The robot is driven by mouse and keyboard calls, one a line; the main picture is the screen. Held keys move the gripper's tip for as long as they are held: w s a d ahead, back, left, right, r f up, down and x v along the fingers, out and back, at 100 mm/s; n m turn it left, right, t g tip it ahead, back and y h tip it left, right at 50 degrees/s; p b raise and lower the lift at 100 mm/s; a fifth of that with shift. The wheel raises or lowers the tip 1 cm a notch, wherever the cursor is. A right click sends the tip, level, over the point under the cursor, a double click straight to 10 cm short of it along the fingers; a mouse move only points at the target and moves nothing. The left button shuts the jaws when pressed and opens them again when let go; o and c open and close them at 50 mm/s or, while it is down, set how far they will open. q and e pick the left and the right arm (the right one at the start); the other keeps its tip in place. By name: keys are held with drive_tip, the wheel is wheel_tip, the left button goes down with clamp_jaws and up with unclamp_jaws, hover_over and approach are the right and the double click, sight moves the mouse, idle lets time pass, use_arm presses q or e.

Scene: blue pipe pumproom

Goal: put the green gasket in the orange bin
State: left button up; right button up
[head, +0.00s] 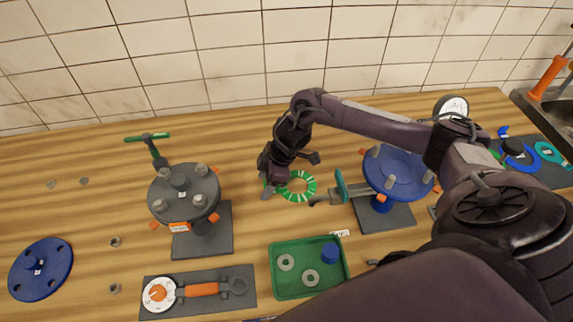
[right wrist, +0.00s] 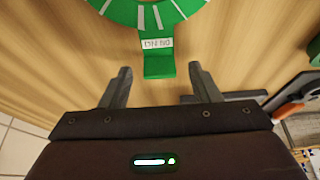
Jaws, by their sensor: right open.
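The green gasket (head: 310,188) is a flat ring with pale radial marks, lying on the wooden worktop in the middle of the head view. In the right wrist view the gasket (right wrist: 146,14) is cut off at the top, and its labelled tab (right wrist: 159,66) points towards my gripper. I see no orange bin. My left gripper is not in view.
A green tray (head: 273,281) with washers and a blue cap stands in front of the gasket. A dark flanged stand (head: 190,190) is left, a blue flanged stand (head: 397,172) right. A gauge and wrench lie on a dark mat (head: 245,280). A blue disc (head: 50,262) lies far left.

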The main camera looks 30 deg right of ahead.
drive_tip(key=c, duration=1.2)
